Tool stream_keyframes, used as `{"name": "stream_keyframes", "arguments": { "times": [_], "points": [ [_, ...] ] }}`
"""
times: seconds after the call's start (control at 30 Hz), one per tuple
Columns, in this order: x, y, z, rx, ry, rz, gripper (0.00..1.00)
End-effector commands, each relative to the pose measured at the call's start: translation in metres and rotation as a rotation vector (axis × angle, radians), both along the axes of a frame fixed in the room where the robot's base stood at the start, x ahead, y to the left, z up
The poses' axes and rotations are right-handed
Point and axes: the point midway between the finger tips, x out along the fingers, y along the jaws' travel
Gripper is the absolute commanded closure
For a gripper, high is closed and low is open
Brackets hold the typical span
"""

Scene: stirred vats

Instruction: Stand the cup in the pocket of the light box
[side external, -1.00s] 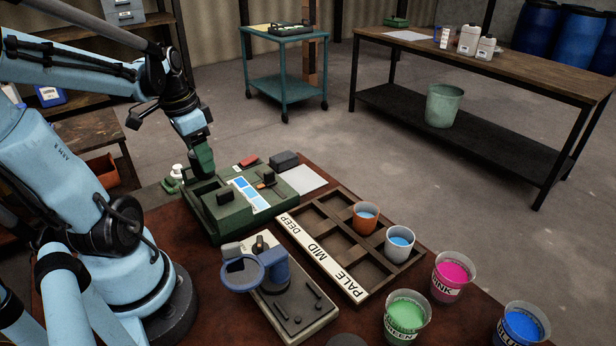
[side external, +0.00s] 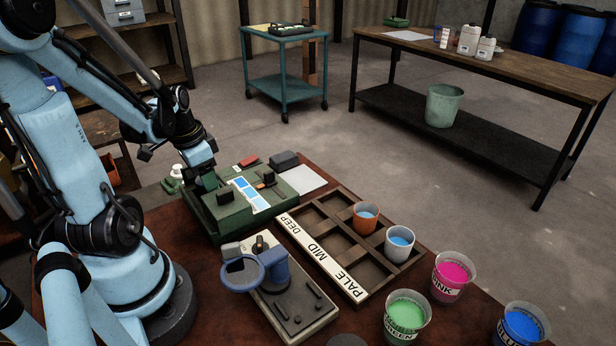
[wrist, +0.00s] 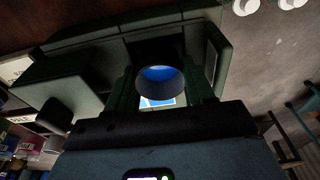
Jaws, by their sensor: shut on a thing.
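The light box (side external: 236,226) is a green box on the red-brown table, with a strip of blue and white patches (side external: 250,194) on top. My gripper (side external: 208,182) is low at its back left part. In the wrist view my gripper's green fingers (wrist: 160,88) are shut on a dark-rimmed cup (wrist: 160,92) holding blue liquid. The dark pocket (wrist: 152,48) of the light box (wrist: 62,82) shows just past the cup. The cup is hidden in the side view. I cannot tell whether its base touches the pocket floor.
A stand with a blue ring (side external: 243,270) is in front of the box. Pink (side external: 453,275), green (side external: 406,315) and blue (side external: 522,325) tubs stand front right.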

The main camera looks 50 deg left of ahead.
Motion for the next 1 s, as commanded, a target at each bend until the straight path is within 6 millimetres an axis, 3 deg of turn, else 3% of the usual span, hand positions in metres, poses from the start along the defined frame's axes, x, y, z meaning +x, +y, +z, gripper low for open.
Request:
{"name": "stream_keyframes", "arguments": {
  "times": [0.27, 0.3, 0.37, 0.77, 1.0],
  "points": [
    [0.000, 0.000, -0.003, 0.000, 0.000, 0.000, 0.78],
    [0.000, 0.000, -0.003, 0.000, 0.000, 0.000, 0.43],
    [0.000, 0.000, -0.003, 0.000, 0.000, 0.000, 0.37],
    [0.000, 0.000, 0.001, 0.000, 0.000, 0.000, 0.37],
    [-0.003, 0.000, 0.023, 0.000, 0.000, 0.000, 0.37]
  ]
}}
